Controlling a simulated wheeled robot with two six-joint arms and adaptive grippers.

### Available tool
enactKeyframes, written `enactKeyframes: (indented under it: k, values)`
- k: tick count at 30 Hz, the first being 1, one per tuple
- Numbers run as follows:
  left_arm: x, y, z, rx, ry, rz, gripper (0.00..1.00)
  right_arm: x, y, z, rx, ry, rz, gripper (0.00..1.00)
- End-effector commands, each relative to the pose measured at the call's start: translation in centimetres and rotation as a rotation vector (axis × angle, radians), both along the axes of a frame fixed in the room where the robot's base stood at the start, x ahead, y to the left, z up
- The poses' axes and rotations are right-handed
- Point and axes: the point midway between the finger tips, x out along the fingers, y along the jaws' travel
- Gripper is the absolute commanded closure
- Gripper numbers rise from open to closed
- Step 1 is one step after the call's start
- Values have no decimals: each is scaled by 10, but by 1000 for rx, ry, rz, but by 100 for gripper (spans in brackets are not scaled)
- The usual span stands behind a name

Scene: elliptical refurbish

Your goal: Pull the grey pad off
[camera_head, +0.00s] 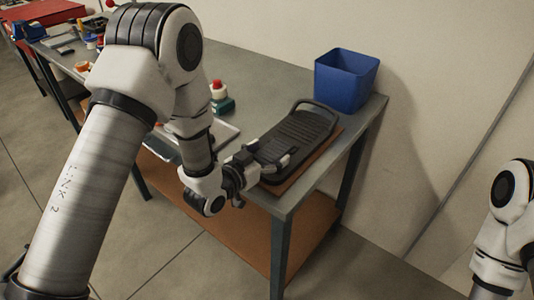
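The grey pad (300,133) is a dark, ribbed, elongated slab with a loop handle at its far end. It lies on a brown board near the right end of the grey workbench. My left gripper (270,155) is at the pad's near-left end, with its two fingers spread apart over or beside that end. Contact with the pad cannot be made out. The wrist and fingers hide part of the pad's near end. My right arm shows only in part at the right edge, and its gripper is out of view.
A blue bin (345,82) stands at the bench's back right corner, close behind the pad. Several tools crowd the bench's far left. The wall runs behind.

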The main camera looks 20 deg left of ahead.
Motion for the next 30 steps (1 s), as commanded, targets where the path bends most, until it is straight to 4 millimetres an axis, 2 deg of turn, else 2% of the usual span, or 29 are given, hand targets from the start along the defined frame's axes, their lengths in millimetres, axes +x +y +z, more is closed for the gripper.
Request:
enactKeyframes:
  k: [3, 4, 5, 17, 27, 30]
  values:
    - [0, 0, 0, 0, 0, -1, 49, 0, 0, 0, 0, 0, 0, 8]
    - [0, 0, 0, 1, 0, -2, 10, 0, 0, 0, 0, 0, 0, 8]
    - [0, 0, 0, 1, 0, -2, 8, 0, 0, 0, 0, 0, 0, 8]
    - [-6, 3, 0, 0, 0, 0, 8, 0, 0, -2, 0, 0, 0, 8]
    - [-60, 23, 8, -2, 2, 2, 8, 0, 0, -12, 0, 0, 0, 8]
    - [-69, 25, 10, -1, 0, 0, 8, 0, 0, -13, 0, 0, 0, 8]
